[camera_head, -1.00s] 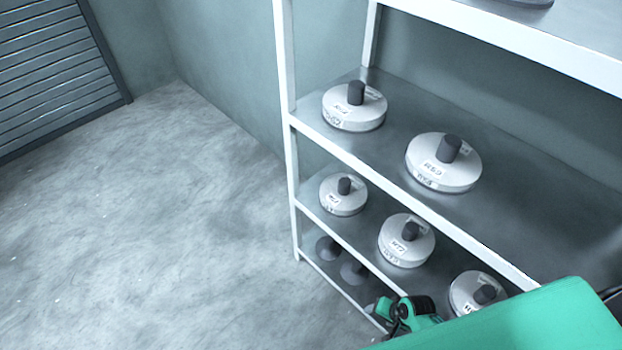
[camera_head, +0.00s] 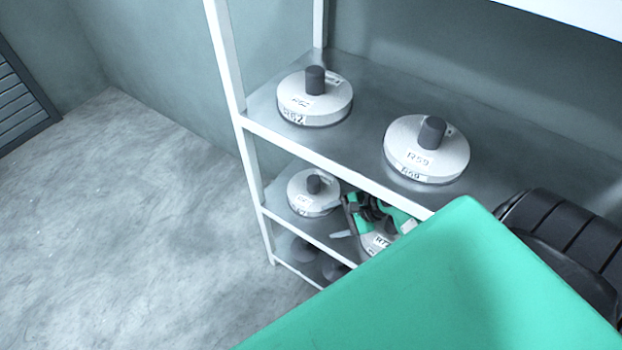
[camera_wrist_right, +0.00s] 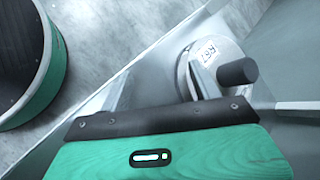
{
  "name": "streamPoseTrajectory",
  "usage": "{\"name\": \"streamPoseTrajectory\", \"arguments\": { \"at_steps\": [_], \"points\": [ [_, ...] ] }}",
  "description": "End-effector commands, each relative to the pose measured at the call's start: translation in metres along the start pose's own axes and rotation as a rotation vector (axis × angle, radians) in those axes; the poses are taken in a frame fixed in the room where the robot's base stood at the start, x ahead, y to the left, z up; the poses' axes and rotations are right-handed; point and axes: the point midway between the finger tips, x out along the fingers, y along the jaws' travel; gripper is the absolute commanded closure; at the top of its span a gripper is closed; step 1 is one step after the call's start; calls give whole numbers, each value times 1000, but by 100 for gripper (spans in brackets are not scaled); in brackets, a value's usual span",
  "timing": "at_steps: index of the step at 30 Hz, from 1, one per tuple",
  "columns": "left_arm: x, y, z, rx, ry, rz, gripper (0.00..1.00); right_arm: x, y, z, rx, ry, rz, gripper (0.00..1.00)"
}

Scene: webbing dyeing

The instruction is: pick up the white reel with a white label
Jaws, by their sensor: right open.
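Several white reels with dark hubs and white labels stand on the shelves. On the middle shelf, one reel (camera_head: 313,192) stands at the left end; a reel labelled R67 (camera_wrist_right: 208,58) in the right wrist view appears to be this one. Another reel (camera_head: 375,242) stands to its right, partly hidden by my right arm. My right gripper (camera_head: 337,218) is open and empty beside the left-end reel. In the right wrist view its right finger overlaps that reel, and the gap between the fingers (camera_wrist_right: 158,72) lies mostly left of it. My left gripper is out of view.
The upper shelf (camera_head: 362,150) holds two larger reels, one on the left (camera_head: 300,103) and one labelled R59 (camera_head: 415,158). White shelf posts (camera_head: 232,75) and edges stand close to the gripper. Dark objects (camera_head: 305,250) sit on the bottom shelf. The floor at left is clear.

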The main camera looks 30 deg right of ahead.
Motion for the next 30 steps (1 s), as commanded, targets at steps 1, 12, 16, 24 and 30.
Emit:
{"name": "streamPoseTrajectory", "arguments": {
  "at_steps": [1,12,16,24,30],
  "points": [
    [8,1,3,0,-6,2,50,-5,-14,-9,98,-22,-39,36],
    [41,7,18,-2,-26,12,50,-53,-99,-51,742,-263,-257,36],
    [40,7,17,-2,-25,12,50,-46,-106,-50,772,-280,-265,36],
    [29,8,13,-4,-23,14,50,4,-123,-42,769,-279,-264,36],
    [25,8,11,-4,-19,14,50,23,-129,-40,767,-277,-264,36]
  ]
}}
